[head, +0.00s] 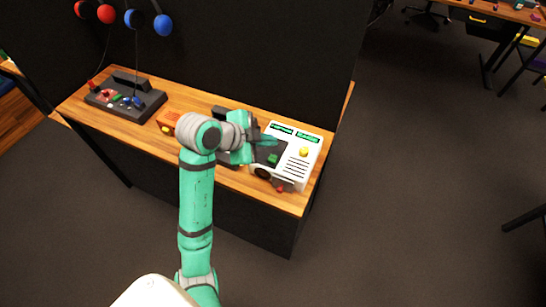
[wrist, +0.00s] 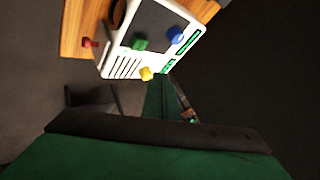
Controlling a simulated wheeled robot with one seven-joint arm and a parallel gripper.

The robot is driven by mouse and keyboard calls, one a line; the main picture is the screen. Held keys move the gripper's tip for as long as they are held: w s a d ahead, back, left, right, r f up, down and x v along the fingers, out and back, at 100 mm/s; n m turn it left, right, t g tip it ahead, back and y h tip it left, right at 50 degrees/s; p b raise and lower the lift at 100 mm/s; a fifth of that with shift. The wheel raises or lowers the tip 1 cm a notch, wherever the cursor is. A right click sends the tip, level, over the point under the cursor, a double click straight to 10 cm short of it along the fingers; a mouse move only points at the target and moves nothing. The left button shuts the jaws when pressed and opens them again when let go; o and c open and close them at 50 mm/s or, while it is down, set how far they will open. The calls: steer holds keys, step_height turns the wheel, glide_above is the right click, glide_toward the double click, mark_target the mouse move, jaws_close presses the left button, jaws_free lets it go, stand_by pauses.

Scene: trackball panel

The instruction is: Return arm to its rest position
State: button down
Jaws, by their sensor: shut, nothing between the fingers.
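My teal arm reaches up from the bottom of the head view and bends to the right over the wooden table (head: 132,131). My gripper (head: 270,141) is shut and empty, above the left part of the white trackball panel (head: 312,152). In the wrist view the shut fingers (wrist: 163,82) point toward the panel (wrist: 118,62), near its corner by the yellow knob (wrist: 147,74). That view also shows a green knob (wrist: 140,42), a blue ball (wrist: 176,35) and a red knob (wrist: 89,43). My gripper hides part of the panel in the head view; contact cannot be told.
A black control box (head: 125,95) with red, green and blue controls stands at the table's left end. A small orange box (head: 168,122) sits near my arm. A dark wall (head: 255,65) rises behind the table. Open floor (head: 400,190) lies to the right.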

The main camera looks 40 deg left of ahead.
stand_by(0.5)
steer(key=w+d, duration=0.1)
steer(key=d, duration=0.1)
steer(key=w+d+f+n+t, duration=0.1)
steer(key=w+d, duration=0.1)
steer(key=w+d+f+n+t, duration=0.1)
steer(key=w+d, duration=0.1)
steer(key=d, duration=0.1)
steer(key=shift+w+h, duration=0.2)
steer(key=shift+h, duration=0.1)
steer(key=w+d+f+n+t, duration=0.1)
steer(key=d+f+n+t, duration=0.15)
steer(key=d, duration=0.45)
steer(key=w+d+f+n+t, duration=0.1)
steer(key=d+f+n, duration=0.3)
steer(key=d, duration=0.2)
steer(key=s+d+f+n+y, duration=0.3)
steer(key=s+d+f+n, duration=0.2)
steer(key=s+d+f, duration=0.4)
steer(key=s+d+r+m, duration=0.1)
steer(key=s+r, duration=0.1)
steer(key=s, duration=1.1)
steer(key=s+d+r+m, duration=0.1)
steer(key=s+d+r, duration=0.1)
steer(key=s, duration=1)
steer(key=shift+s+d+r+t+h, duration=0.15)
steer(key=shift+s+r+t+h, duration=0.15)
steer(key=shift+s+r+t, duration=0.15)
